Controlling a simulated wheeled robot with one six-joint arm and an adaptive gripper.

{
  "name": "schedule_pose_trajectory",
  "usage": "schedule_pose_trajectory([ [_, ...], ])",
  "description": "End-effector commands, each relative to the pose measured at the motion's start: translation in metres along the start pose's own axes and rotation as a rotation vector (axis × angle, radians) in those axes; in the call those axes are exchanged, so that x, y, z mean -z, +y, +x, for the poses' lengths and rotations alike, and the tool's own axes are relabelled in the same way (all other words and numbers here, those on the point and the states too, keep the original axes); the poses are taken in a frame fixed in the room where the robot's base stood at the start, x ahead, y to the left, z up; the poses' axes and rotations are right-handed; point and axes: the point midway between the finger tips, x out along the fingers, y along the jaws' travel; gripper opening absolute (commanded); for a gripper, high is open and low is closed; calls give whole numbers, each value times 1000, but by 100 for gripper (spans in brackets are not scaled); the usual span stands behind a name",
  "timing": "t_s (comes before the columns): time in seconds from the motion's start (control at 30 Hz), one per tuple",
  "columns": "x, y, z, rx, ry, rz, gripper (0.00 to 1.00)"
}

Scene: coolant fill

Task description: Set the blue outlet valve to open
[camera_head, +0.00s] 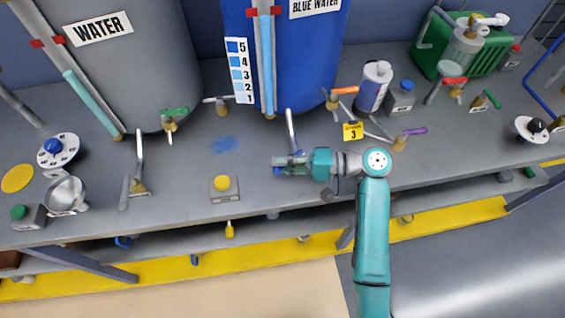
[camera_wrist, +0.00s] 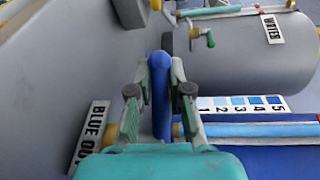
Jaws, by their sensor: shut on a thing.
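The blue outlet valve's blue handle (camera_wrist: 160,95) stands lengthwise between the two fingers of my gripper (camera_wrist: 159,91) in the wrist view. My gripper is shut on the handle, with one finger on each side. A brass-coloured part shows behind the right finger. A white label (camera_wrist: 90,137) reading "BLUE OU" lies to the left, its end hidden by my gripper. In the head view my gripper (camera_head: 283,163) is at the bench, below the blue tank's outlet pipe (camera_head: 291,130), and covers most of the valve. Whether the valve is open cannot be told.
The blue water tank (camera_head: 330,60) stands behind. A yellow-button box (camera_head: 224,188) is to the left. Bare bench (camera_head: 190,165) lies left of my gripper.

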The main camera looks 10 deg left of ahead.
Motion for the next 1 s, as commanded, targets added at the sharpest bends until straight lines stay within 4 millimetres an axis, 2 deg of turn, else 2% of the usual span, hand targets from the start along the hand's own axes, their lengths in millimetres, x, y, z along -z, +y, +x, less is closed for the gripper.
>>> schedule_pose_trajectory([
  [0.2,0,1,0,-1,0,2,0],
  [0.23,0,1,0,-1,0,2,26],
  [0.3,0,1,0,-1,1,2,43],
  [0.7,0,0,-5,0,2,1,44],
  [0.87,1,0,-26,1,5,1,44],
  [1.0,1,0,-55,0,6,1,44],
])
